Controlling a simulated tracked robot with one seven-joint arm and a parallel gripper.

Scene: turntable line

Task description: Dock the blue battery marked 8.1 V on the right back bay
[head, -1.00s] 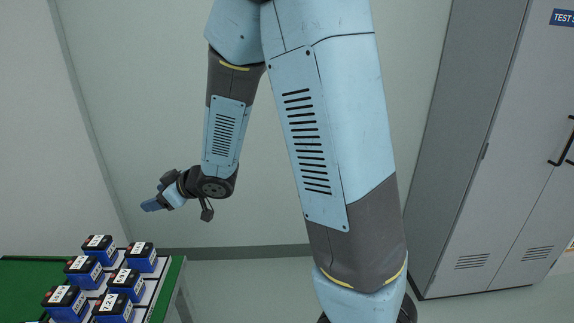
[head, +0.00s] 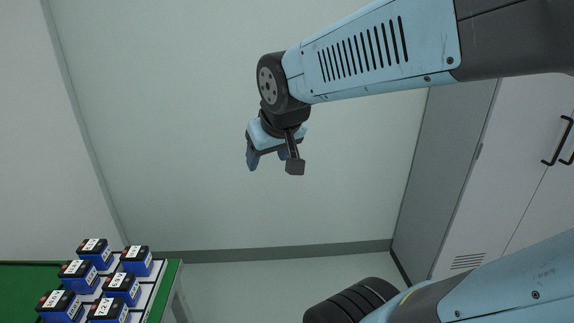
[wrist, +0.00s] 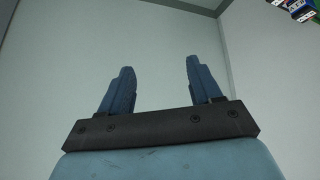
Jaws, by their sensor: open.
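Several blue batteries with black tops and white labels stand in two rows on a pale rack at the lower left of the head view, among them a back left one (head: 95,251), a back right one (head: 137,260) and a front right one (head: 107,311). The labels are too small to tell which reads 8.1 V. My gripper (head: 268,158) is high in the middle, fingers pointing down, well right of and above the batteries. In the wrist view my gripper (wrist: 158,66) is open with nothing between its fingers. I cannot make out the right back bay.
The rack stands on a green-topped table (head: 28,278) at the lower left. A grey cabinet (head: 497,200) with black handles stands at the right. Part of the battery group (wrist: 299,9) shows at the wrist view's top right. Space around my gripper is clear.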

